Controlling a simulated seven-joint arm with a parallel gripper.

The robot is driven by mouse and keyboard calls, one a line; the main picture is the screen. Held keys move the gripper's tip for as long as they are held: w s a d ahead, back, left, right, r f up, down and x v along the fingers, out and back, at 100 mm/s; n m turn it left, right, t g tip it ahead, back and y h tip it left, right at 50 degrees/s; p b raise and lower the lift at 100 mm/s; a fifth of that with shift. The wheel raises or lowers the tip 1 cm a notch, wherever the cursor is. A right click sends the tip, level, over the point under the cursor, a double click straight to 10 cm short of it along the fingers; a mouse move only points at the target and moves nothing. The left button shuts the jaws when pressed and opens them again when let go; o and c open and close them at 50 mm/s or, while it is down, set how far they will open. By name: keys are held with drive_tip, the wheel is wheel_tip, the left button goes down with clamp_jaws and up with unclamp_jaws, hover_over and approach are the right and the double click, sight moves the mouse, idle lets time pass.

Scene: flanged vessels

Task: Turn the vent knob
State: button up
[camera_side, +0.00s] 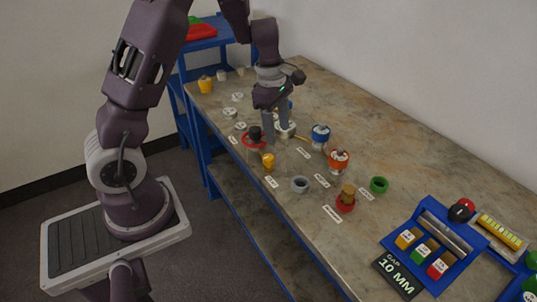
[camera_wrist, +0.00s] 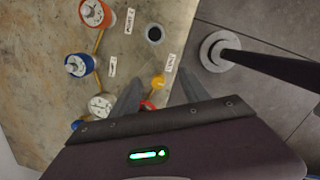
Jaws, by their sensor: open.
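My gripper (camera_side: 276,139) points down over the left half of the bench, its two fingers apart with nothing visible between them. A small yellow knob-like part (camera_side: 268,160) stands just in front of the fingers in the side view. In the wrist view this yellow part (camera_wrist: 158,82) shows between the fingertips, beyond them. A red-rimmed piece with a black top (camera_side: 254,134) stands left of the fingers. A white vessel (camera_side: 287,129) is close behind them, partly hidden. I cannot read which label names the vent.
A blue vessel (camera_side: 320,136) and an orange vessel (camera_side: 338,160) stand to the right. A grey cup (camera_side: 300,184), a red-based brass part (camera_side: 346,199) and a green ring (camera_side: 379,185) are nearer. A blue tray (camera_side: 432,243) is at front right. The bench's front edge is close.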

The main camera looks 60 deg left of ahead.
sight(268, 157)
drive_tip(key=a+f+n, duration=0.1)
drive_tip(key=f, duration=0.1)
drive_tip(key=a+f+n, duration=0.1)
drive_tip(key=a+f, duration=0.1)
drive_tip(key=a+f+n+g+y, duration=0.1)
drive_tip(key=f, duration=0.1)
drive_tip(key=shift+w+a+f+n, duration=0.1)
drive_tip(key=shift+a+f+n, duration=0.1)
drive_tip(key=shift+a+n, duration=0.15)
wheel_tip(268, 157, down, 6)
drive_tip(key=shift+f, duration=0.15)
drive_tip(key=shift+c, duration=0.2)
clamp_jaws()
